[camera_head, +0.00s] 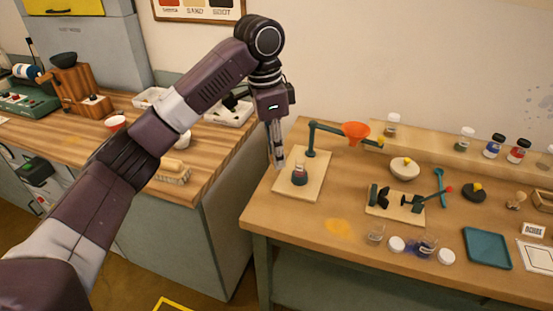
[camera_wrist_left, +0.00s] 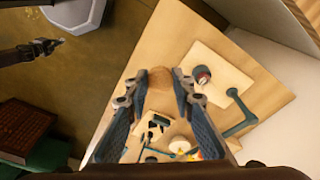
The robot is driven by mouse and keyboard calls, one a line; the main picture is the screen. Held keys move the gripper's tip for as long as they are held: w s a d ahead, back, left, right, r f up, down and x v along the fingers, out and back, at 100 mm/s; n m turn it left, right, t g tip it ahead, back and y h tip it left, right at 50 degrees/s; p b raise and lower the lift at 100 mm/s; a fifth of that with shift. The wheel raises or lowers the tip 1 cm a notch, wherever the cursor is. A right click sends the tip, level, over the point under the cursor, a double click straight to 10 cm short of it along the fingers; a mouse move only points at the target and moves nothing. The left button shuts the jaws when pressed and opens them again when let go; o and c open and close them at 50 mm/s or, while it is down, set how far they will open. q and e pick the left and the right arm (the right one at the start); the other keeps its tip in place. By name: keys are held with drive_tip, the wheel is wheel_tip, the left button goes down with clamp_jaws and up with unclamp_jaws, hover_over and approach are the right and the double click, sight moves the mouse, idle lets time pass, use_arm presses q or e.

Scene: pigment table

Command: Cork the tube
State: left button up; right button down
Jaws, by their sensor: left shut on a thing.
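My left gripper (camera_head: 277,163) points down at the left end of the right-hand table. In the left wrist view its fingers (camera_wrist_left: 160,85) are closed on a small brown cork (camera_wrist_left: 160,76). In the head view the cork is too small to make out. A small glass vessel with dark red contents, seemingly the tube (camera_head: 299,175), stands upright on a pale board (camera_head: 317,187), just right of and below the gripper. It also shows in the left wrist view (camera_wrist_left: 202,76), apart from the cork. A dark claw, seemingly my right gripper (camera_wrist_left: 50,45), shows at the wrist view's upper left.
A green stand (camera_head: 311,140) on the board carries an orange funnel (camera_head: 356,131) close to the gripper's right. Several jars line the back shelf (camera_head: 430,138). A wooden counter (camera_head: 215,150) lies left.

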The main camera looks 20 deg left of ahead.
idle(0.3)
use_arm(q)
drive_tip(key=s+f+n, duration=0.2)
drive_tip(key=s+n, duration=0.3)
drive_tip(key=s, duration=0.4)
drive_tip(key=s+a+f+n+y, duration=0.1)
drive_tip(key=s+f+n, duration=0.1)
drive_tip(key=s+n, duration=0.4)
drive_tip(key=s, duration=0.2)
drive_tip(key=shift+s+a+n+t, duration=0.25)
drive_tip(key=shift+s+n+t, duration=0.05)
drive_tip(key=shift+s, duration=0.05)
